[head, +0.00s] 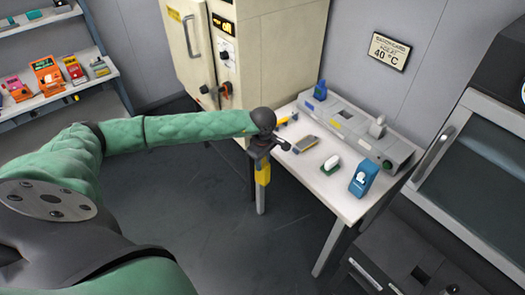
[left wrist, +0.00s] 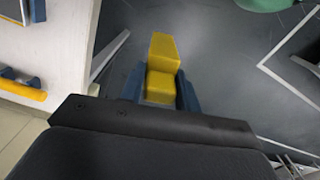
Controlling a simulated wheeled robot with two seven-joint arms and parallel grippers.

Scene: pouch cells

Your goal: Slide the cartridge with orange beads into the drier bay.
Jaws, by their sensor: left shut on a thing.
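My left gripper (head: 261,160) is shut on a yellow block-like thing (head: 263,174), held upright in front of the bench's left edge. In the left wrist view the yellow thing (left wrist: 162,68) sits between the two blue-grey fingers, over the floor. No beads show on it, so I cannot tell whether it is the cartridge. A long grey unit (head: 350,127) stands along the back of the bench, with a blue piece (head: 320,91) and a pale piece (head: 378,127) standing up from it. I cannot tell which part is the drier bay. My right gripper is not in view.
The white bench (head: 320,185) carries a grey-and-yellow item (head: 305,144), a white-and-green item (head: 331,165) and a blue dispenser (head: 363,178). A cream cabinet (head: 270,45) stands behind left. A shelf (head: 60,96) with colored boxes is at far left. Floor left of the bench is clear.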

